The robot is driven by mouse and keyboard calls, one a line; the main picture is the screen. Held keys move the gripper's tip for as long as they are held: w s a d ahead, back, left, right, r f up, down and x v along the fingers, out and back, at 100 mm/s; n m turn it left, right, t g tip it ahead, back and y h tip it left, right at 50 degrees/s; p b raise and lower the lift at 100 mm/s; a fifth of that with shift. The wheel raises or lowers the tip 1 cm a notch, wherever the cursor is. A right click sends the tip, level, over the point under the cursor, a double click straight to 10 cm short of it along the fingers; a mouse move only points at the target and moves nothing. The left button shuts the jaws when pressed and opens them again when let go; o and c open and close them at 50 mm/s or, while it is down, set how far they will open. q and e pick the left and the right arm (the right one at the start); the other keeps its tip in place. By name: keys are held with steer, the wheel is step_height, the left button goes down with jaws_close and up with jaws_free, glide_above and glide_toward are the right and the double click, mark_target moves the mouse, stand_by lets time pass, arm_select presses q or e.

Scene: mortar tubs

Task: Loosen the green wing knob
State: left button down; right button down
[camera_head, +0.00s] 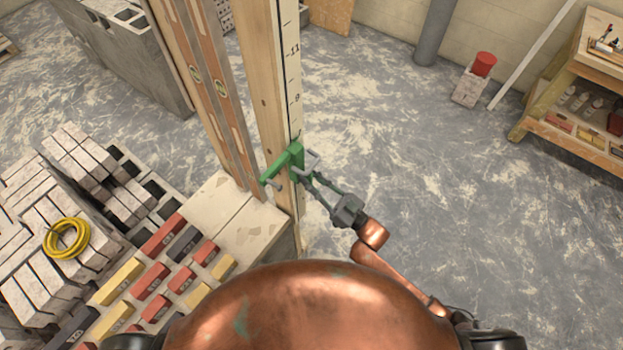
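A green clamp (284,162) sits around the tall wooden post with a black-numbered scale (290,75). The green wing knob cannot be made out apart from the rest of the green clamp. My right gripper (306,172) reaches in from the lower right, with its grey fingertips at the clamp's right side. The fingertips overlap the green parts, and it is too small to tell whether they touch or grip the knob. My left gripper is not in view.
A wooden board with spirit-level vials (205,80) stands left of the post. Grey bricks, a yellow coil (67,239) and several coloured blocks (152,281) lie at the lower left. A wooden shelf (570,95) stands at the right. The floor right of the post is mostly clear.

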stand_by(0.4)
steer(key=c, duration=1.8)
jaws_free()
steer(key=shift+o, duration=0.2)
steer(key=v, duration=1.2)
